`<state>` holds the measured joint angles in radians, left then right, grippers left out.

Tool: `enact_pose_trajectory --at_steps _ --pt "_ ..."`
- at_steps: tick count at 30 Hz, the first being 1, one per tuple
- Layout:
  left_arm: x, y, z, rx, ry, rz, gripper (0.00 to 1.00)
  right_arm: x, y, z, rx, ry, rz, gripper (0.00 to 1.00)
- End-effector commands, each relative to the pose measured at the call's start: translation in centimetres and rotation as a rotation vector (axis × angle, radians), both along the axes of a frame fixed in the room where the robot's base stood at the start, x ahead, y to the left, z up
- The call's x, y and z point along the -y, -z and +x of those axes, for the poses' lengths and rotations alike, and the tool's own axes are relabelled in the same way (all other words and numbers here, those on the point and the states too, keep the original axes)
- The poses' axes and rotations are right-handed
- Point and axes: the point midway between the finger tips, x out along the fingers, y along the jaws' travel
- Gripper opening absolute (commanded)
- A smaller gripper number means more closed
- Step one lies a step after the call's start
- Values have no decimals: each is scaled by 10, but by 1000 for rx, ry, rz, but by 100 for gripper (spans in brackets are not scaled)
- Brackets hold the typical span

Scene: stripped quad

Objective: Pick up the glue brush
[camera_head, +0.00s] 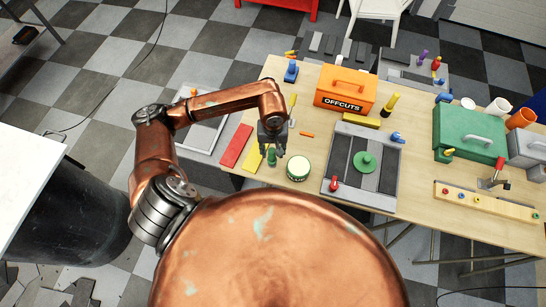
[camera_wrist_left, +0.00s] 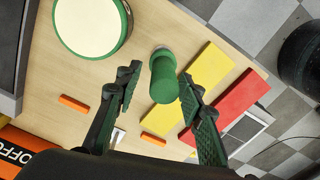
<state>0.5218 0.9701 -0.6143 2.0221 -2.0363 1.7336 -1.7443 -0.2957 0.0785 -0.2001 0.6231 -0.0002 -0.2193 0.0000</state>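A short green cylinder (camera_head: 272,158) stands on the wooden table beside a round green tin with a pale top (camera_head: 299,168). I take the cylinder to be the glue brush; its bristles do not show. My left gripper (camera_head: 272,149) is over it, pointing down. In the left wrist view the green cylinder (camera_wrist_left: 163,80) lies between the spread fingers of the left gripper (camera_wrist_left: 159,73), with a gap to the left finger and a narrow one to the right finger. The gripper is open and holds nothing. My right gripper is not in view.
Red (camera_head: 234,146) and yellow (camera_head: 253,157) flat pieces lie left of the cylinder, near the table edge. The round tin (camera_wrist_left: 92,22) is close by. Small orange sticks (camera_wrist_left: 153,139) lie nearby. An orange OFFCUTS box (camera_head: 346,90) and a grey tray (camera_head: 342,185) stand to the right.

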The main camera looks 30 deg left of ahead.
Motion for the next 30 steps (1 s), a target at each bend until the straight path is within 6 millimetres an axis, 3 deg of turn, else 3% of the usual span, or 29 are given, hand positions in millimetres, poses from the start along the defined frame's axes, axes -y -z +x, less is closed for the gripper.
enact_pose_trajectory --at_steps 12,20,30 --pt "3 49 -8 0 2 -1 36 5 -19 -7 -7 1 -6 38" --pt "3 53 -7 1 4 0 36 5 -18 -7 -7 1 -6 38" --pt "3 53 -7 1 4 0 14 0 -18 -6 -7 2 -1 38"
